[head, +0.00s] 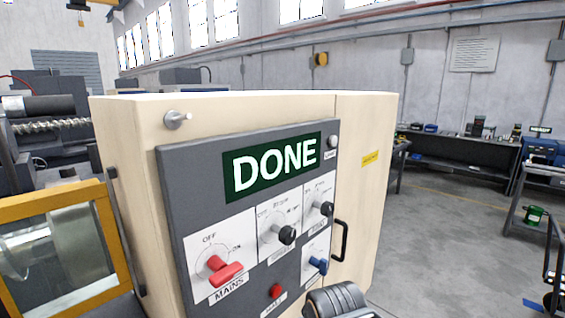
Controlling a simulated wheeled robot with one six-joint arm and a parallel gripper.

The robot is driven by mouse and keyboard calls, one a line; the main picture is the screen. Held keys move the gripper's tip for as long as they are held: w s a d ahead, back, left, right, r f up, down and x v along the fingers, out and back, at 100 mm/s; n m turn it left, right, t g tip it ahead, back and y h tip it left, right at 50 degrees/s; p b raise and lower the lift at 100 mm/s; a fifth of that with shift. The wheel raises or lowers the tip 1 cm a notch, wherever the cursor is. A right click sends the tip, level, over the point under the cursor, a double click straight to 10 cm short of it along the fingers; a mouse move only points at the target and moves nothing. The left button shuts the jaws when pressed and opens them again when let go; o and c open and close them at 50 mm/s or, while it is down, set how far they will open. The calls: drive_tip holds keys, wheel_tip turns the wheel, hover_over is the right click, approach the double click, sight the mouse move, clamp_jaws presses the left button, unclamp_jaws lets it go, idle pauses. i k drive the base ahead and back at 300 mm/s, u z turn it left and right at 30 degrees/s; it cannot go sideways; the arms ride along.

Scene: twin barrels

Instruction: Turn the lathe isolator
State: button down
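A cream control cabinet (362,215) carries a dark grey panel (178,190) with several rotary switches. The red switch handle (222,270) is labelled MAINS, with OFF and ON marks around it; I cannot tell exactly which mark it points to. Two black knobs, one at centre (287,235) and one at right (326,209), sit on white plates whose small text is unreadable. A blue handle (319,265) is below them. I cannot read which switch is named the lathe isolator. A green display (272,164) reads DONE. My gripper's fingers are not visible.
A red button (275,291) is low on the panel, and a black pull handle (341,241) stands out at its right. A dark ribbed rounded part covers the panel's lower right. A yellow-framed guard (112,240) and machinery stand left. Open floor lies right, before workbenches.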

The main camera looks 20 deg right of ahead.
sight(224, 273)
drive_tip(key=z, duration=1.7)
drive_tip(key=k, duration=0.85)
drive_tip(key=u, duration=1.9)
